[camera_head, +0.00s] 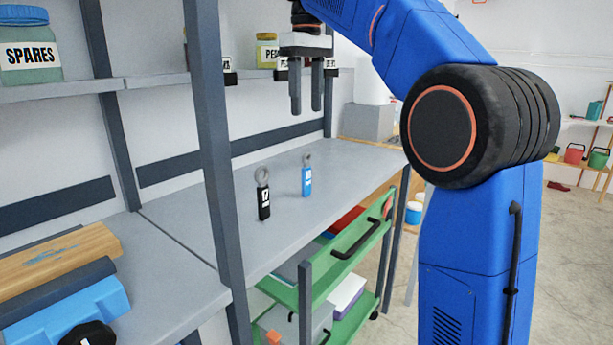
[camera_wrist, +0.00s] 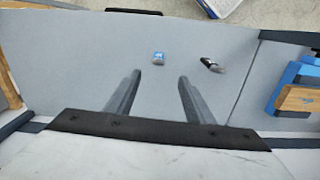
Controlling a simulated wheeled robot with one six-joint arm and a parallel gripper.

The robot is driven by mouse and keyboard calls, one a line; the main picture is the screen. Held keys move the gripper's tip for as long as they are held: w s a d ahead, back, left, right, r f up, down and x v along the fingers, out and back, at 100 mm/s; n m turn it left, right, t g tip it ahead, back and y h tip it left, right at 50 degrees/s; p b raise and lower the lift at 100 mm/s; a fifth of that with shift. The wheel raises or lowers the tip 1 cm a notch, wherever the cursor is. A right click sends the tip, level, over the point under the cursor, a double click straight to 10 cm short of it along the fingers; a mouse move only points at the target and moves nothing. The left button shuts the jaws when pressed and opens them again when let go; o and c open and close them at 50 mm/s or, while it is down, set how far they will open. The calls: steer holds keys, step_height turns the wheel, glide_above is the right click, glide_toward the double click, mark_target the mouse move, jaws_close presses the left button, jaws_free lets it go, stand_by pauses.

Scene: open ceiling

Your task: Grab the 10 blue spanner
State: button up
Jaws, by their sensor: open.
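The blue spanner (camera_head: 307,177) has a grey ring end and a blue handle with a small white label, too small to read. It appears to stand upright on the grey bench (camera_head: 349,160). In the wrist view the blue spanner (camera_wrist: 158,58) shows as a small blue shape, beyond and between my fingers. A black spanner (camera_head: 263,196) with a white label is to its left, apart from it; it also shows in the wrist view (camera_wrist: 212,65). My gripper (camera_head: 306,108) is open and empty, pointing down above the bench.
A grey upright post (camera_head: 211,140) stands left of the spanners. A shelf with a SPARES jar (camera_head: 29,46) and other jars (camera_head: 267,51) runs above the bench. A green trolley (camera_head: 345,268) stands below its front edge. A wooden block (camera_head: 60,256) lies at left.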

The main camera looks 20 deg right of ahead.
glide_toward(306, 166)
steer(key=f, duration=0.5)
steer(key=shift+w+d+f, duration=0.15)
steer(key=shift+w+f, duration=0.05)
steer(key=shift+w, duration=0.05)
steer(key=shift+w+f, duration=0.15)
steer(key=shift+f, duration=1.15)
steer(key=shift+w+f, duration=0.1)
steer(key=shift+f, duration=1.2)
steer(key=c, duration=1.2)
